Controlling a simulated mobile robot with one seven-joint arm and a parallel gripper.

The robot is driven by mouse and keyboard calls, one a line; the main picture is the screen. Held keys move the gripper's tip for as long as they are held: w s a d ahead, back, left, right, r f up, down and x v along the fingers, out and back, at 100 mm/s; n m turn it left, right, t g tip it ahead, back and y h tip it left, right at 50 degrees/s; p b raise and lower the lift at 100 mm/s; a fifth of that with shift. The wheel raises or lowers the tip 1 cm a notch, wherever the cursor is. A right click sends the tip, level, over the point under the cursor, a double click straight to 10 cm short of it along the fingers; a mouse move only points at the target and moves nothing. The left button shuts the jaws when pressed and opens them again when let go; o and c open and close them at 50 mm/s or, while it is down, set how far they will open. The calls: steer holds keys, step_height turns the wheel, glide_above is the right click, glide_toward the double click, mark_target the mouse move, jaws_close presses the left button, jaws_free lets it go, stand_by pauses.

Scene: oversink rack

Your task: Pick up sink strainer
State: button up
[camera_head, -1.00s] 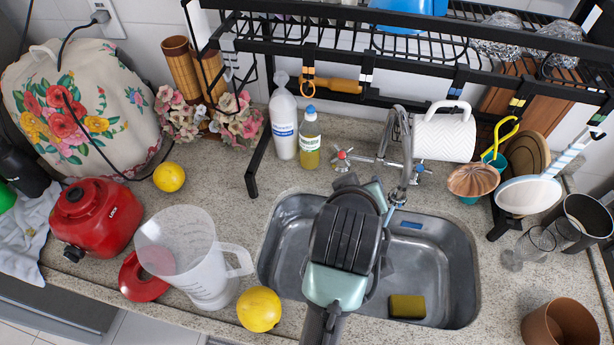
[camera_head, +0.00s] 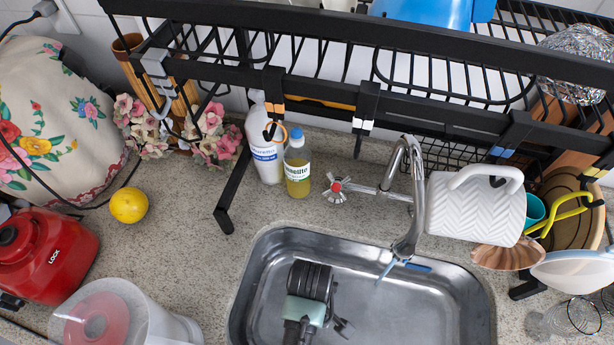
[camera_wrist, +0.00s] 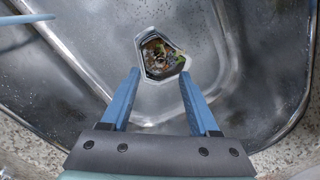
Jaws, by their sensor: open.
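The sink strainer (camera_wrist: 162,57) is a small metal cup with an angular rim, holding mixed food scraps. In the wrist view it sits on the floor of the steel sink (camera_wrist: 75,65), just beyond my fingertips. My gripper (camera_wrist: 159,72) is open, with its two blue fingers spread on either side of the strainer's near part and nothing held. Contact with the strainer cannot be told. In the head view my gripper (camera_head: 342,312) is down within the sink (camera_head: 410,315), and I cannot make out the strainer there.
The faucet (camera_head: 408,200) stands behind the sink, with a thin blue streak under its spout. The black rack (camera_head: 330,85) spans overhead. A clear blender jug (camera_head: 120,320) is at left.

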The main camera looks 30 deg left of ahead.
steer(key=shift+w+f, duration=0.1)
steer(key=shift+f, duration=0.7)
steer(key=shift+a+f, duration=0.15)
steer(key=shift+f, duration=1.15)
steer(key=shift+a+f, duration=0.15)
steer(key=shift+f, duration=1.1)
steer(key=shift+c, duration=0.2)
jaws_close()
